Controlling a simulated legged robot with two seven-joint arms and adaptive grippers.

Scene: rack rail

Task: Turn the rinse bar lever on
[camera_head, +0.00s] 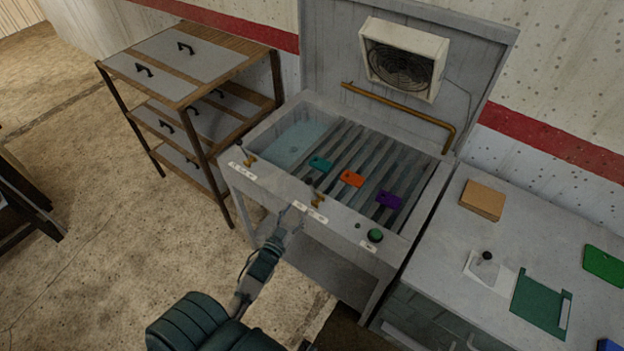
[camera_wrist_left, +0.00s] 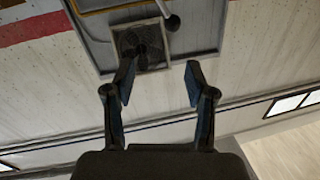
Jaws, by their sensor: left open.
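A grey wash station (camera_head: 340,225) has two small brass levers on its front ledge, one at the left (camera_head: 249,159) and one near the middle (camera_head: 317,200). The labels below them are too small to read, so I cannot tell which is the rinse bar lever. A brass pipe (camera_head: 400,108) runs along the back panel. My left gripper (camera_head: 292,210) is at the front edge, just left of and below the middle lever, apart from it. In the left wrist view its two fingers (camera_wrist_left: 160,75) are spread and empty. My right gripper is out of view.
Teal (camera_head: 320,164), orange (camera_head: 352,179) and purple (camera_head: 389,200) pieces lie on the slatted rack. A green button (camera_head: 375,235) sits right on the ledge. A fan (camera_head: 402,62) hangs behind. A counter (camera_head: 470,230) stands right, a drawer shelf (camera_head: 190,68) left.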

